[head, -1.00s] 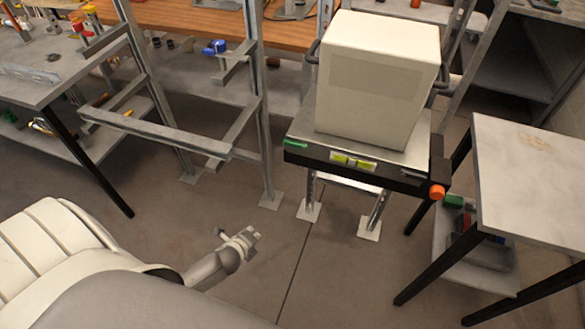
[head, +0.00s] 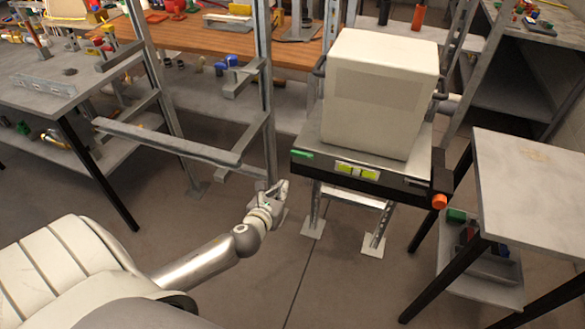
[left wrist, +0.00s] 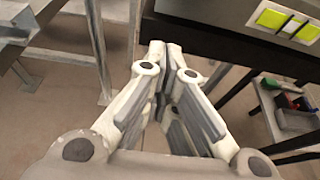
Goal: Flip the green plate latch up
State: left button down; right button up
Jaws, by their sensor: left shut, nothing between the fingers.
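A dark front panel (head: 360,176) runs along the near edge of the stand under a white box. A small green piece (head: 303,154) lies at the panel's left end, and two yellow-green plates (head: 357,171) sit near its middle. The plates also show at the top right of the left wrist view (left wrist: 289,24). I cannot tell for sure which is the latch. My left gripper (head: 283,187) is shut and empty, below and left of the panel, apart from it. Its fingertips (left wrist: 165,50) point toward the panel's underside. My right gripper is not in view.
The white box (head: 380,95) stands on the stand. An orange knob (head: 440,201) is at the panel's right end. A metal frame (head: 180,143) is behind and left of my gripper, and a grey table (head: 530,185) is at right. The floor between is clear.

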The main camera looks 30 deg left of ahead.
aim_at(302, 155)
pick_arm(q)
jog(key=shift+w, duration=0.1)
jog(key=w, duration=0.3)
jog(key=w+a+p, duration=0.1)
jog(key=w, duration=0.2)
jog(key=w+a+p, duration=0.1)
jog(key=w, duration=0.1)
jog(key=shift+w+r, duration=0.35)
jog(key=shift+w, duration=0.05)
jog(key=shift+a, duration=0.1)
